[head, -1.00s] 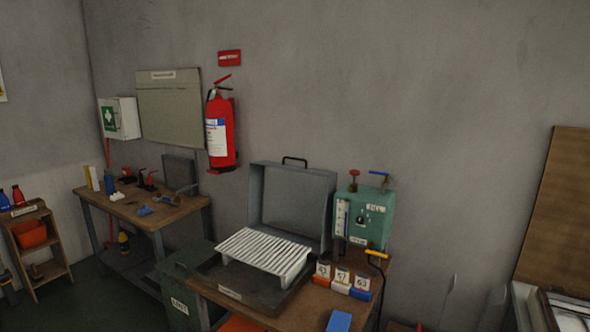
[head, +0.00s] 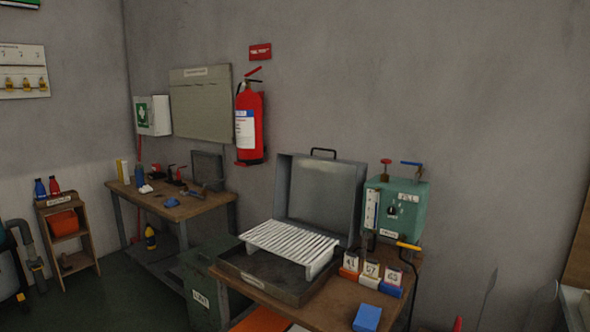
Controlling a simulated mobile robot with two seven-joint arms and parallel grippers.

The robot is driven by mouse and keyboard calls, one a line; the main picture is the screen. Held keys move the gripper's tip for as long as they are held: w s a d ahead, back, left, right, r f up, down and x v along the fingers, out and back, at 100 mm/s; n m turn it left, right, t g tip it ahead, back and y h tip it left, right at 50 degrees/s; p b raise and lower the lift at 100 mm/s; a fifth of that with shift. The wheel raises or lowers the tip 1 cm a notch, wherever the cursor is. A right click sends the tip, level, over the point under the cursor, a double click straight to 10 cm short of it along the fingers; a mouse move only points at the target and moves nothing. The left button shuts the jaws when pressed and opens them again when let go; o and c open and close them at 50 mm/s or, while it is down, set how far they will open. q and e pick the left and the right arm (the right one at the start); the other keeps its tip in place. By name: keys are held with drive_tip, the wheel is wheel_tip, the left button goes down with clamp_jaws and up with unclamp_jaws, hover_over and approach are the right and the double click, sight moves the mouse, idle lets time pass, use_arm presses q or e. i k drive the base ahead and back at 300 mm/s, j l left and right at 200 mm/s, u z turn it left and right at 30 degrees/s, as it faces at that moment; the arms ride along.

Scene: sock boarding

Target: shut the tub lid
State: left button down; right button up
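The tub (head: 262,284) is a dark, shallow metal tray on the wooden bench at the lower middle. Its grey lid (head: 318,199) stands open, upright at the back near the wall, with a black handle (head: 323,151) on top. A white slatted rack (head: 290,243) sits over the tub. Neither of my grippers is in view.
A green control box (head: 394,208) with a yellow-handled lever (head: 408,246) stands right of the lid. Numbered blocks (head: 370,276) and a blue block (head: 367,317) lie on the bench. A green bin (head: 200,300) stands left of the bench. A second workbench (head: 170,208) is farther back.

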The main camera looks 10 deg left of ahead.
sight(284, 161)
drive_tip(key=i+j+z, duration=0.15)
drive_tip(key=z, duration=0.35)
drive_tip(key=j+z, duration=0.25)
drive_tip(key=z, duration=0.2)
drive_tip(key=i+j+z, duration=0.1)
drive_tip(key=j+z, duration=0.2)
drive_tip(key=z, duration=0.2)
drive_tip(key=j+z, duration=0.25)
drive_tip(key=j, duration=0.5)
drive_tip(key=j+z, duration=0.2)
drive_tip(key=j, duration=0.6)
drive_tip(key=k+j+z, duration=0.25)
drive_tip(key=j, duration=0.45)
drive_tip(key=i+j, duration=0.05)
drive_tip(key=i, duration=0.05)
